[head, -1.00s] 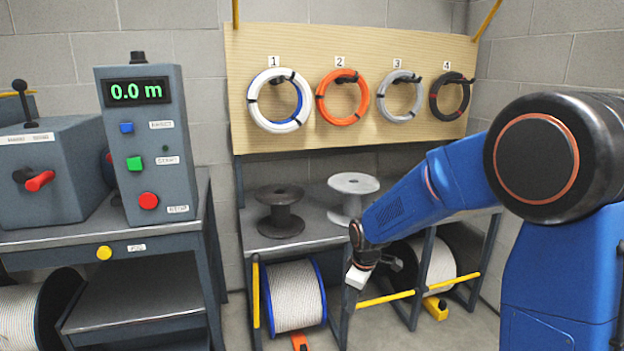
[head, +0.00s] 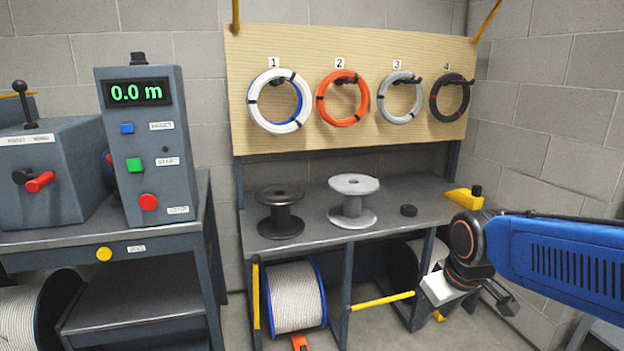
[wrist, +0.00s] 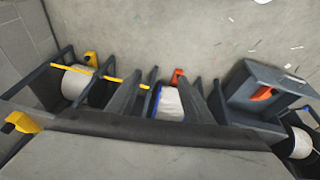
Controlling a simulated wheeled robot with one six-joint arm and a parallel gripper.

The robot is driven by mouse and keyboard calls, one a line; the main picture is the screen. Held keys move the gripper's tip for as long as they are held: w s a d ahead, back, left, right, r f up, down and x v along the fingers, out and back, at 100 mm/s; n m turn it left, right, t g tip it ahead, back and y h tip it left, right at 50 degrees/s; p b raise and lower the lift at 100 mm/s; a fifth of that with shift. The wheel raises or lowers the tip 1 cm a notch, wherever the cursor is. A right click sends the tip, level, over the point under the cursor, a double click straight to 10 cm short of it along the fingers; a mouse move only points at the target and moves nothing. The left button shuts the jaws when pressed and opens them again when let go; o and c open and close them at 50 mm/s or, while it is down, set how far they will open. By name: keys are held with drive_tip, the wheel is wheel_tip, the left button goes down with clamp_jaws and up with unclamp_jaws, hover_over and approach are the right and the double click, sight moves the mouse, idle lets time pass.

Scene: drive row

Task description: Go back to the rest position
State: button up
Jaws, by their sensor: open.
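My gripper (head: 503,297) is at the lower right of the head view, in front of the right end of the bench. Its dark fingers are small there and look apart, with nothing seen between them. My blue arm reaches in from the right edge. A pale block sits on my wrist beside the gripper.
The bench (head: 318,222) holds a black spool (head: 281,222), a grey spool (head: 353,205), a black puck (head: 408,210) and a yellow tool (head: 464,198). Cable coils hang behind. A control box (head: 148,150) stands left. Open floor (wrist: 200,35) shows in the wrist view.

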drive_tip(key=s+d+m+t, duration=0.1)
drive_tip(key=s+d+m, duration=0.2)
drive_tip(key=s, duration=0.9)
drive_tip(key=shift+s+d+r+m, duration=0.15)
drive_tip(key=shift+r+m, duration=0.15)
drive_tip(key=shift+m, duration=0.3)
